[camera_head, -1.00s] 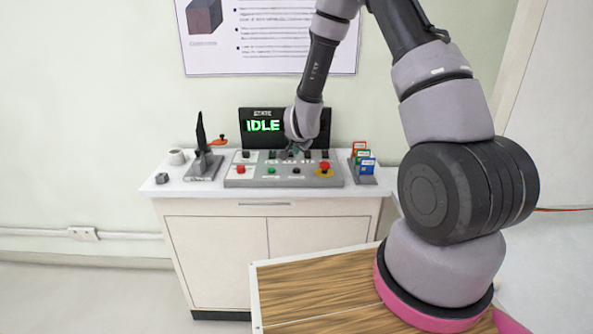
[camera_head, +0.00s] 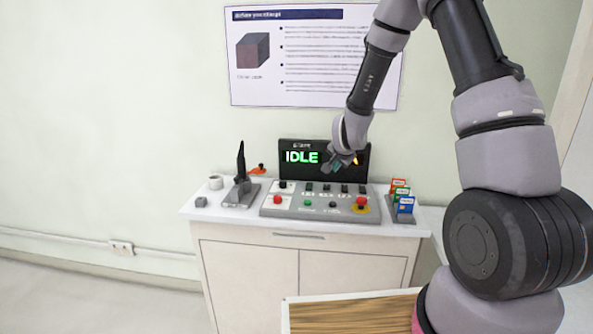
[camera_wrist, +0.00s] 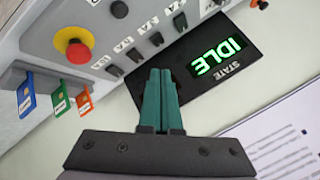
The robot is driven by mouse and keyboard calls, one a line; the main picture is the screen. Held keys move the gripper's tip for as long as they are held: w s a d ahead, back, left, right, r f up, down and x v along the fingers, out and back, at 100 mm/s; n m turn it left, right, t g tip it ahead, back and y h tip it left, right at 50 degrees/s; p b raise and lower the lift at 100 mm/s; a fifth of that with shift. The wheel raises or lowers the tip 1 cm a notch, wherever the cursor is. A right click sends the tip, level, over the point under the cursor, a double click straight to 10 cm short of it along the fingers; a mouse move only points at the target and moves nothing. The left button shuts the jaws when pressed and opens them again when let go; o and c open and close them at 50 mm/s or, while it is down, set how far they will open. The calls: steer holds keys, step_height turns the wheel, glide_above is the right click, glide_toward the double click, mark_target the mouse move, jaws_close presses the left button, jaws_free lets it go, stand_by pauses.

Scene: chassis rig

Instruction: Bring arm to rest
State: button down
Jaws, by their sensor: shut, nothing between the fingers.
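My gripper (camera_head: 340,164) is in front of the dark state screen (camera_head: 350,172), which reads IDLE in green. It is above the back part of the grey control panel (camera_head: 318,207). In the wrist view my gripper (camera_wrist: 160,72) shows two green fingers pressed together with nothing between them. The panel's switches (camera_wrist: 135,52) and the red knob on a yellow base (camera_wrist: 75,48) lie beyond the fingers. The gripper looks apart from the panel.
The panel stands on a white cabinet (camera_head: 250,270). A poster (camera_head: 315,60) hangs behind. A wooden surface (camera_head: 350,315) is nearest.

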steer(key=s+d+r+n+y, duration=0.1)
steer(key=s+r+n, duration=0.1)
steer(key=s+r, duration=0.65)
steer(key=s+d+r+n+y, duration=0.15)
steer(key=s+r, duration=0.25)
steer(key=r, duration=0.9)
steer(key=s+d+r+n+g, duration=0.1)
steer(key=s+r, duration=0.2)
steer(key=s, duration=0.7)
steer(key=s+d+r+n, duration=0.1)
steer(key=s+r, duration=0.3)
steer(key=s, duration=0.7)
steer(key=shift+d+g, duration=0.4)
steer(key=shift+d, duration=0.4)
